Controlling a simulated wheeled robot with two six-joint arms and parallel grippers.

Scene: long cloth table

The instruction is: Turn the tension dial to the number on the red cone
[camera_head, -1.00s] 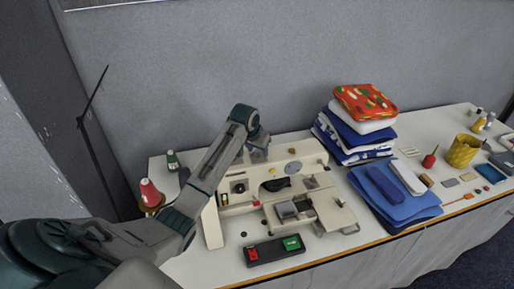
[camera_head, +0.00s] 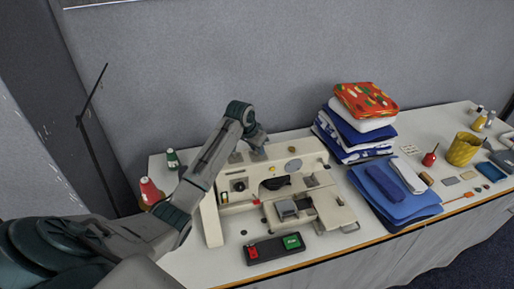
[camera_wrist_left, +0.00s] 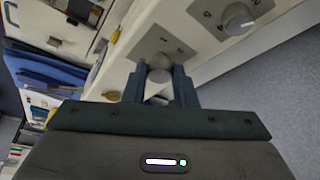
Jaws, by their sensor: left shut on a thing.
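The red cone (camera_head: 150,191) stands at the left end of the table, partly beside my arm; its number is too small to read. The cream sewing machine (camera_head: 310,153) stands in the middle. My left gripper (camera_head: 259,146) is at the top left of the machine. In the left wrist view, my left gripper (camera_wrist_left: 160,88) is shut on a round dial knob (camera_wrist_left: 159,75), with a finger on each side. Its grey plate (camera_wrist_left: 163,46) carries small marks that I cannot read clearly. A second round dial (camera_wrist_left: 237,18) with a white pointer line sits on another marked plate.
A black pedal box (camera_head: 274,248) with red and green parts lies in front of the machine. Folded cloth (camera_head: 358,132) is stacked to the right, with blue cloth (camera_head: 412,207) in front of it.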

